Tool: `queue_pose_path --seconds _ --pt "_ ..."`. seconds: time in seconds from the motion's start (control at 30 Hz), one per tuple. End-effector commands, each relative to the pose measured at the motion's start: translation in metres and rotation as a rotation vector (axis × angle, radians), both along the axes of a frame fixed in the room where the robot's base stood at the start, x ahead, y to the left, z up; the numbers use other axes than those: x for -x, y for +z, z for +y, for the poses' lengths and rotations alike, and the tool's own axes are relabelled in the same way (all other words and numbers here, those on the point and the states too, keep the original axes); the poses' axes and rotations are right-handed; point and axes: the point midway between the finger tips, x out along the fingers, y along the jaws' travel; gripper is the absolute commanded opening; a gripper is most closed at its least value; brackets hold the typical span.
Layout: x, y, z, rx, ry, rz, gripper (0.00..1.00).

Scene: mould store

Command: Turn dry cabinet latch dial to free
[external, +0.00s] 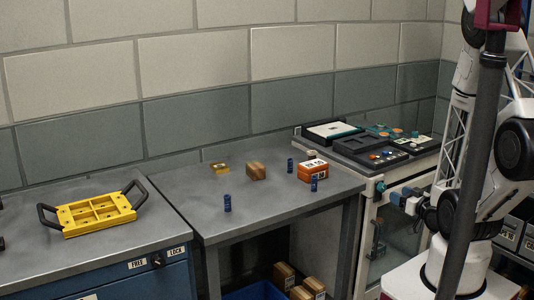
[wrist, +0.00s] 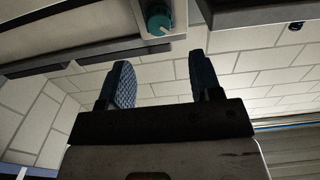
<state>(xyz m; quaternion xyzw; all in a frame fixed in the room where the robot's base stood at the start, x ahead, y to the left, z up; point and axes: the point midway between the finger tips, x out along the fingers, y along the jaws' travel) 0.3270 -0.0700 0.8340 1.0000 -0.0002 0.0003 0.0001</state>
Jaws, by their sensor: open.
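The dry cabinet (external: 368,240) stands at the right in the external view, with a pale frame and a glass door. A small teal latch dial (external: 380,187) sits high on its front. In the wrist view the dial (wrist: 158,18) is round, with a pale mark on its face, on a light panel at the top edge. I cannot read its setting. My gripper (wrist: 160,62) is open and empty, its two blue ridged fingers apart. The dial lies beyond the fingertips, roughly between their lines, not touched. In the external view my gripper (external: 396,197) is close in front of the dial.
A black dial (external: 157,261) between FREE and LOCK labels is on the blue cabinet at left. A yellow tray (external: 96,213) lies above it. The middle bench (external: 270,210) bears blue cylinders and blocks. Trays (external: 365,145) cover the dry cabinet's top. A dark post (external: 471,170) crosses the right foreground.

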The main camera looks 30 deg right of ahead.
Motion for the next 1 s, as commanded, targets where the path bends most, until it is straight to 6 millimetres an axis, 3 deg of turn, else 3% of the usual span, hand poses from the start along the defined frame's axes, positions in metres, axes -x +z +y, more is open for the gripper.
queue_pose_path --seconds 0.63,1.0 --pt "-0.002 -0.006 0.0 0.0 0.0 0.0 0.58" --pt "-0.017 -0.006 0.0 0.0 0.001 0.0 0.58"
